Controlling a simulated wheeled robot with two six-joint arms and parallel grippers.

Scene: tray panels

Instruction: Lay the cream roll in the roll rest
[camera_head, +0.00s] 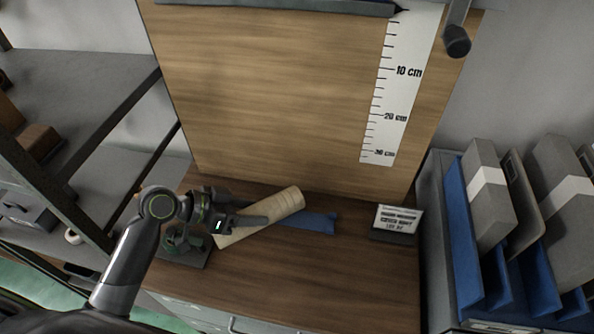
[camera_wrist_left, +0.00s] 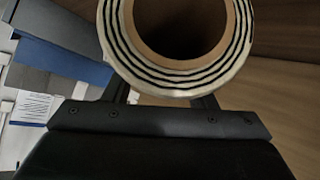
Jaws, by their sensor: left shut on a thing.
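The cream roll (camera_head: 285,204) lies slantwise over the wooden worktop in the head view, its right end higher in the picture. My left gripper (camera_head: 255,220) is shut on the roll, with a dark finger across its near side. In the left wrist view the roll's end (camera_wrist_left: 121,55) shows as a cream ring with dark spiral lines around a brown hollow core, between the fingers (camera_wrist_left: 160,97). A blue strip-like piece (camera_head: 318,222) lies behind and beside the roll, partly hidden by it; I cannot tell for certain whether it is the roll rest. My right gripper is not in view.
An upright wooden panel (camera_head: 280,90) with a centimetre scale (camera_head: 391,100) stands behind the worktop. A small sign (camera_head: 398,218) stands right. A dark green device (camera_head: 185,240) sits left, near my arm. Blue racks with grey binders (camera_head: 490,190) stand far right. The worktop's front middle (camera_head: 310,270) is clear.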

